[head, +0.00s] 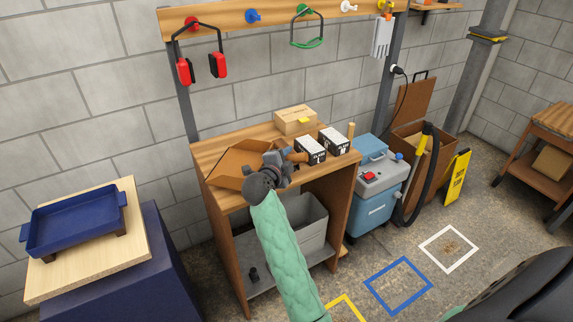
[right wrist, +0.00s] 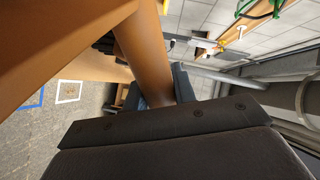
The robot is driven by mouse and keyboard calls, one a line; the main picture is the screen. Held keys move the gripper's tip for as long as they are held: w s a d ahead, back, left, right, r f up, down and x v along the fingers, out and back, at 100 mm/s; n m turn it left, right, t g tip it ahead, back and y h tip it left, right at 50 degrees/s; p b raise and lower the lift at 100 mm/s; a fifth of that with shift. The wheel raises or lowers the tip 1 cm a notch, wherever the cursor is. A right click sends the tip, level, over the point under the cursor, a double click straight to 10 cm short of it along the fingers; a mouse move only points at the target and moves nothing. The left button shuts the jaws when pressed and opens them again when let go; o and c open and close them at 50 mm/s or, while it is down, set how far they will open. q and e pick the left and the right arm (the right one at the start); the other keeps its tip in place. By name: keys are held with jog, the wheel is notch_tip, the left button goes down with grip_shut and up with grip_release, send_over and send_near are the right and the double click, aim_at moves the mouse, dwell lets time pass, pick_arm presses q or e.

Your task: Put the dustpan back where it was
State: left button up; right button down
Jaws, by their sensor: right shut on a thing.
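The brown dustpan (head: 232,163) is over the left part of the wooden workbench top, its wide pan pointing left. My right gripper (head: 279,164), at the end of the green-sleeved arm, is shut on the dustpan's handle; the handle end sticks out to the right. In the right wrist view the round brown handle (right wrist: 146,50) runs into the jaws, and the pan fills the upper left. I cannot tell whether the pan touches the bench top. My left gripper is not in view.
On the bench (head: 206,152) stand a wooden box (head: 295,120) and two black-and-white boxes (head: 311,152). A peg rail (head: 228,17) above has bare blue (head: 253,16) and white (head: 348,6) pegs. Blue (head: 398,285) and white (head: 449,249) squares mark the floor; dirt lies in the white one.

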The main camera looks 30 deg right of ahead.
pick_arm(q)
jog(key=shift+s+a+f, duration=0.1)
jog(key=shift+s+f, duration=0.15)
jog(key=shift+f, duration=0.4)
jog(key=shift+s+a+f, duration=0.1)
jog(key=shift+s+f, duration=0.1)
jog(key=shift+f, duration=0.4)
pick_arm(e)
jog(key=shift+f, duration=1.55)
pick_arm(q)
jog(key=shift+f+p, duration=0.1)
jog(key=shift+p, duration=0.2)
pick_arm(e)
jog(key=shift+f, duration=0.1)
jog(key=c, duration=1.1)
grip_release()
jog(key=shift+c, duration=0.2)
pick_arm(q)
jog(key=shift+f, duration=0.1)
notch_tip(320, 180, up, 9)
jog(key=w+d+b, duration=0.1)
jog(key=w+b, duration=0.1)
pick_arm(e)
jog(key=v, duration=0.7)
jog(key=shift+s+a, duration=0.15)
jog(key=shift+a, duration=0.05)
